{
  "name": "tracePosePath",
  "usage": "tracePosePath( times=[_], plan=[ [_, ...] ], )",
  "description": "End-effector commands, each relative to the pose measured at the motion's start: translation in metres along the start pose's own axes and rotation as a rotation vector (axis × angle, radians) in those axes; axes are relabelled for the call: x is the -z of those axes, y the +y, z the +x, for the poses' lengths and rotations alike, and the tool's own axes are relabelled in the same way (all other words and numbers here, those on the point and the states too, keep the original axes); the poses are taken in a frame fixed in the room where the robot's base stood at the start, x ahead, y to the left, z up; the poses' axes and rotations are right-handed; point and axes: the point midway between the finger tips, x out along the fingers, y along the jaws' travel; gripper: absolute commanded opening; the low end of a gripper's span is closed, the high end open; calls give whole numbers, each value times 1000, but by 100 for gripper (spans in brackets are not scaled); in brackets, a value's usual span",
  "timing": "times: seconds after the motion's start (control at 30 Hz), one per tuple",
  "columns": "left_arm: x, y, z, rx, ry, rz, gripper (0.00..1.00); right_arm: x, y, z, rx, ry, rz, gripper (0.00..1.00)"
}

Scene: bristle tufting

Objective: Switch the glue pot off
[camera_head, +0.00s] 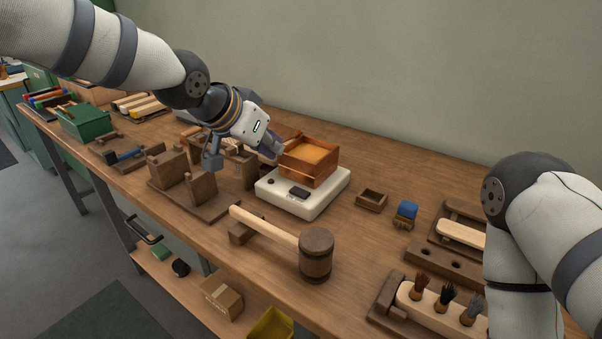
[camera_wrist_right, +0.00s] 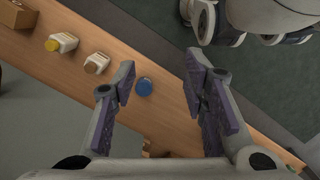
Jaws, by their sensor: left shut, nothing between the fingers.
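The glue pot is a square copper pot (camera_head: 309,161) with amber glue in it, standing on a white heater base (camera_head: 290,206) on the bench. A dark rocker switch (camera_head: 299,193) and a small dark knob (camera_head: 271,181) sit on the base's front part. I cannot read the switch's position. My left gripper (camera_head: 273,149) is shut and empty, just left of the copper pot and above the back left of the base. I cannot tell whether it touches the pot. My right gripper (camera_wrist_right: 157,75) is open and empty in the right wrist view; the head view does not show it.
A wooden mallet (camera_head: 315,255) lies in front of the base. Wooden block fixtures (camera_head: 200,188) stand to its left. A small wooden tray (camera_head: 371,200) and a blue-topped item (camera_head: 406,211) are to its right. A blue-lidded jar (camera_wrist_right: 144,87) shows beneath my right gripper.

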Motion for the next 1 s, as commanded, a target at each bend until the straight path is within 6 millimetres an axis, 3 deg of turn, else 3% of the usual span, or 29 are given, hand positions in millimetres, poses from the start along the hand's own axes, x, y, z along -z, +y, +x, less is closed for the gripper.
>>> tracePosePath(
  times=[0.27,0.47,0.7,1.0],
  plan=[
    [-1,0,9,-1,-2,0,0,0,0,0,0,0,0,40],
    [-6,0,54,-5,-10,-5,0,-8,0,9,-1,-34,0,40],
    [-14,1,114,-10,-19,-8,0,-40,2,49,-7,-165,1,40],
    [-29,0,129,-1,-3,-2,0,-44,2,55,-8,-182,0,40]
  ],
)
